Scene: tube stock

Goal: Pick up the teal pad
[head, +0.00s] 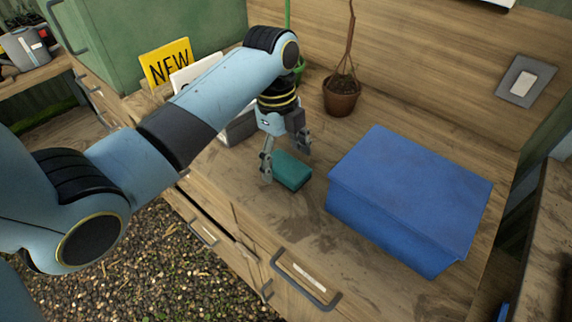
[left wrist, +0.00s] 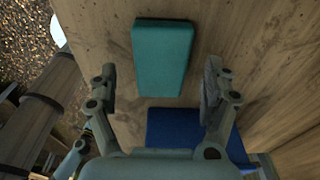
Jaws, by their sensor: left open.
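The teal pad (head: 291,171) is a small block lying flat on the wooden bench top, left of the blue box. My left gripper (head: 284,162) is above it, pointing down and open, with nothing between its fingers. In the left wrist view the pad (left wrist: 163,58) lies beyond the open fingertips of the gripper (left wrist: 158,80), roughly centred between them. The exact height of the fingers over the pad is hard to tell. My right gripper is not in view.
A large blue box (head: 405,200) stands just right of the pad; it also shows in the left wrist view (left wrist: 185,128). A potted plant (head: 341,96), a yellow sign (head: 168,64) and a green cabinet (head: 150,35) stand behind. Drawers with handles (head: 305,280) front the bench.

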